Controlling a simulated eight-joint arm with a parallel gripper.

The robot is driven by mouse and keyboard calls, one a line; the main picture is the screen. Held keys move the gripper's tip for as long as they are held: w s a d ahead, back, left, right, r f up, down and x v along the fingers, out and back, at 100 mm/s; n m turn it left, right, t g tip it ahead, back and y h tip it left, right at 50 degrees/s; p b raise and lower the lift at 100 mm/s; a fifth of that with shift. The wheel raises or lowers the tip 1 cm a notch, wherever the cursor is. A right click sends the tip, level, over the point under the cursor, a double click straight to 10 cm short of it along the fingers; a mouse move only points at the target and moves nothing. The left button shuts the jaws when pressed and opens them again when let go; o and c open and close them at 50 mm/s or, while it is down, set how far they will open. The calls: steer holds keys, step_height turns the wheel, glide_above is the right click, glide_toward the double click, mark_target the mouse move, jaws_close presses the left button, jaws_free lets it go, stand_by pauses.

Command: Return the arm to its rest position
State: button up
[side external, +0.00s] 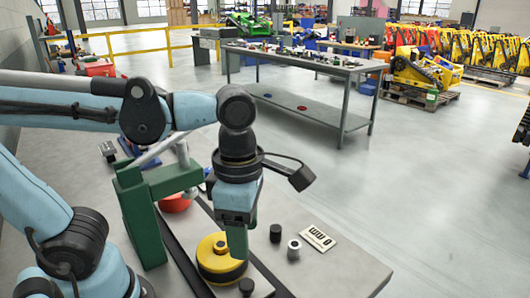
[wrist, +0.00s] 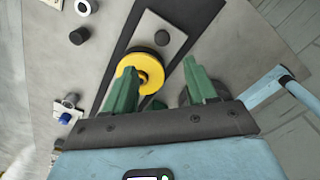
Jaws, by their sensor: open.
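My gripper (side external: 237,240) points down over the worktable (side external: 335,262), close to a yellow round part (side external: 212,262) with a dark band. In the wrist view my gripper (wrist: 162,85) shows two green fingers spread apart with nothing held between them. The yellow part (wrist: 150,66) lies beyond the fingers there, partly hidden by the left one. Whether a finger touches it I cannot tell. My arm reaches in from the left in the side view.
A black cylinder (side external: 275,233), a grey cylinder (side external: 294,249) and a marked white plate (side external: 318,238) are on the worktable. A green frame (side external: 140,215) stands at the left. A long bench (side external: 300,65) is farther back, with open floor to the right.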

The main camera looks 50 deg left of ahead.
steer(key=w+a+f+m+t, duration=0.1)
steer(key=w+a+m+t, duration=0.2)
steer(key=m, duration=1)
steer(key=w+a+f+m+t, duration=0.1)
steer(key=w+a+m+t, duration=0.2)
steer(key=a+m, duration=0.4)
steer(key=m+t, duration=0.1)
steer(key=m, duration=0.5)
steer(key=shift+w+a+f, duration=0.15)
steer(key=shift+w+f, duration=0.05)
steer(key=shift+w, duration=0.2)
